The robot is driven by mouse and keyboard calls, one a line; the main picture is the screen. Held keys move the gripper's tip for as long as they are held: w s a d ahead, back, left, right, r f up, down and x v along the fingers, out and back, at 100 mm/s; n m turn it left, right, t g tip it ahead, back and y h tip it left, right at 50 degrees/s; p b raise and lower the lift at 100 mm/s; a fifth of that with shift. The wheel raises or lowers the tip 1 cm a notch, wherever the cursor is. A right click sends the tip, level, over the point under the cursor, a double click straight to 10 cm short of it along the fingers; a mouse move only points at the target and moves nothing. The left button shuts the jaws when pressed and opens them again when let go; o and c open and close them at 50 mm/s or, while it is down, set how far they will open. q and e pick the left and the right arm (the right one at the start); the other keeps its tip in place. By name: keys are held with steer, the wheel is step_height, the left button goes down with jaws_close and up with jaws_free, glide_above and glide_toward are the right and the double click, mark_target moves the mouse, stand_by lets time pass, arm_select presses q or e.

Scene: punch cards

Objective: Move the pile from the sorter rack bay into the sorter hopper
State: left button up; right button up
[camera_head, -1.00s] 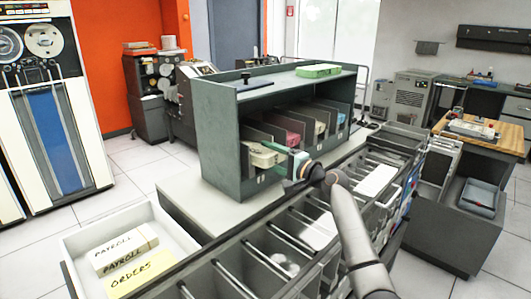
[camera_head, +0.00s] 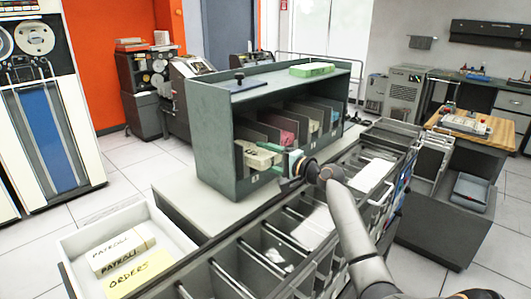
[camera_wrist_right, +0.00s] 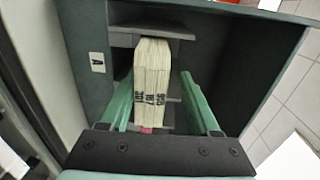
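A pile of cream punch cards (camera_head: 258,156) stands in the leftmost bay of the dark green sorter rack (camera_head: 213,140). In the right wrist view the pile (camera_wrist_right: 152,78) has dark printed marks on its near edge, and a label "A" is on the rack to its left. My right gripper (camera_head: 287,162) is at the front of this bay. Its green fingers (camera_wrist_right: 160,105) are open on either side of the pile, the left one close to it and a gap showing at the right one. I cannot tell which part is the sorter hopper. My left gripper is not in view.
Other bays hold pink and pale piles (camera_head: 287,135). A green box (camera_head: 312,69) lies on the rack top. A long row of metal pockets (camera_head: 265,240) runs in front. A white tray (camera_head: 175,235) at the left holds blocks marked PAYROLL and ORDERS.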

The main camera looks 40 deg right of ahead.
steer(key=shift+r, duration=0.1)
stand_by(0.3)
steer(key=shift+r, duration=0.4)
steer(key=shift+c, duration=0.3)
jaws_close()
stand_by(0.9)
steer(key=s+d, duration=0.1)
steer(key=s, duration=1.8)
steer(key=shift+s+d, duration=0.35)
